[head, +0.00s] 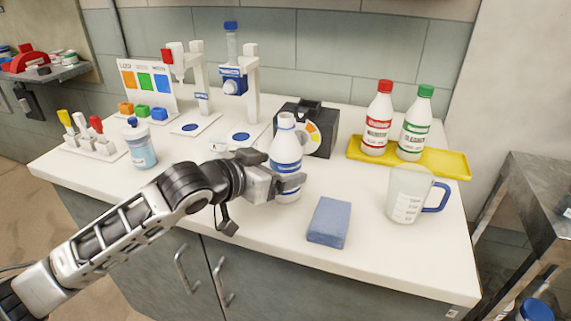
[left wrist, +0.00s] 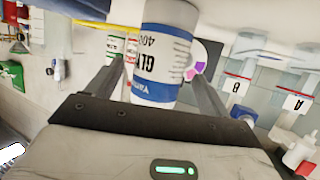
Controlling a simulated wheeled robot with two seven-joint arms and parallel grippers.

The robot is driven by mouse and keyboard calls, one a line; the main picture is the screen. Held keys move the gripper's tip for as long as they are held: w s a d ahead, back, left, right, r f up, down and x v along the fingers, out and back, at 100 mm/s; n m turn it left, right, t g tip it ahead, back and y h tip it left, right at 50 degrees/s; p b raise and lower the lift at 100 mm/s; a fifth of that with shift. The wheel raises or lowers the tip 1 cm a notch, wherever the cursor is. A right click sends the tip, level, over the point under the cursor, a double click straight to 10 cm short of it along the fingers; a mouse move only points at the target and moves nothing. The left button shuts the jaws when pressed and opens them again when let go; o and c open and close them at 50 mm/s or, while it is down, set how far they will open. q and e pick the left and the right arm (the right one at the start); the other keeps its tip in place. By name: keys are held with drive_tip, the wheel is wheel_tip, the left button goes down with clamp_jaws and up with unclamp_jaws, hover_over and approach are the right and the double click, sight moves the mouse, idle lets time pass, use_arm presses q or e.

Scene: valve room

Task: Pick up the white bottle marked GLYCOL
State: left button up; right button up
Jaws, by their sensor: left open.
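The white bottle marked GLYCOL (head: 286,148) stands upright on the white counter, with a blue band and an open-looking white neck. Its label, partly readable as "GLY", shows upside down in the left wrist view (left wrist: 165,50). My left gripper (head: 292,183) reaches in from the left at the bottle's lower body. Its fingers (left wrist: 160,88) are open, one on each side of the bottle. Whether either finger touches it I cannot tell. My right gripper is not in view.
A blue sponge-like block (head: 329,222) and a clear jug (head: 408,195) stand to the right. A yellow tray (head: 440,163) holds red-capped (head: 378,118) and green-capped (head: 415,122) bottles. A black device (head: 318,130) is close behind the bottle. A blue-liquid bottle (head: 140,147) stands left.

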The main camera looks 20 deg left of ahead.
sight(276, 153)
use_arm(q)
drive_tip(key=shift+x, duration=1.5)
drive_tip(key=c, duration=1.2)
drive_tip(key=shift+c, duration=0.3)
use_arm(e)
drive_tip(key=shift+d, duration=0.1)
use_arm(q)
drive_tip(key=shift+r, duration=0.25)
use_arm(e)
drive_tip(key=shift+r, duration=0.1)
use_arm(q)
drive_tip(key=shift+r, duration=0.2)
drive_tip(key=shift+d+r, duration=0.1)
drive_tip(key=shift+r, duration=1.25)
drive_tip(key=s+d+r+p, duration=0.5)
drive_tip(key=s+r, duration=0.4)
drive_tip(key=s, duration=0.3)
drive_tip(key=shift+s+r+p, duration=0.25)
drive_tip(key=shift+s+p, duration=0.05)
drive_tip(key=shift+p, duration=0.55)
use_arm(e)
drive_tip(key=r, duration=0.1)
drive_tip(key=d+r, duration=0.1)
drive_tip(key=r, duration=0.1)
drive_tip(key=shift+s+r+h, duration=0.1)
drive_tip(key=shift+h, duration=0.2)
